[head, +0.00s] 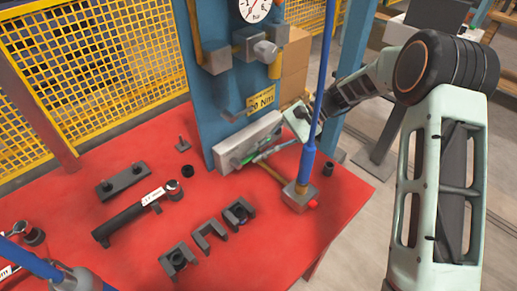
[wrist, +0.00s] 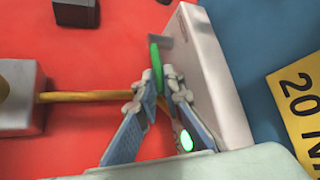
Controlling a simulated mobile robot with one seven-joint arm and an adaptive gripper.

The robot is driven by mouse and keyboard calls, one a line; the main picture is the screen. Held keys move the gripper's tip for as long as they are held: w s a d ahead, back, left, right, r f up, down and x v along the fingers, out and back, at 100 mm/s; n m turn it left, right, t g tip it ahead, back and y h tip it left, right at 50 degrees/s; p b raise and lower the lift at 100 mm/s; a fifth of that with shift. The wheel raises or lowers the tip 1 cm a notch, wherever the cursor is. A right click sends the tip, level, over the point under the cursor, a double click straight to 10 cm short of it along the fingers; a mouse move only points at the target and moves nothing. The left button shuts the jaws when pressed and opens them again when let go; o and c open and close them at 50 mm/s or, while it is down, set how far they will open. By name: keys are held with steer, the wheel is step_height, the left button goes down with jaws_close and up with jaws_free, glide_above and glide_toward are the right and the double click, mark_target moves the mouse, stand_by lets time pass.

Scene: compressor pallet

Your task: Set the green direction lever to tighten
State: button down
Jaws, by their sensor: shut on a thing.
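The green direction lever (wrist: 155,62) shows in the wrist view as a slim upright green piece beside a pale grey block (wrist: 216,70). My gripper (wrist: 160,82) has its two fingertips on either side of the lever and is shut on it; the part between the fingers is partly hidden. In the head view the lever (head: 248,159) is a small green piece at the front face of the grey block (head: 228,151), with my gripper (head: 262,154) reaching it from the right. The lever's marked settings cannot be read.
A yellow-brown hose (wrist: 85,97) runs behind my fingers to a grey block (wrist: 20,97). A blue panel with a 20 Nm sign (head: 261,101) rises behind. Black tools and holders lie on the red table (head: 240,255).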

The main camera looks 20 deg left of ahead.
stand_by(0.4)
steer(key=c, duration=2.3)
jaws_free()
steer(key=v, duration=1.2)
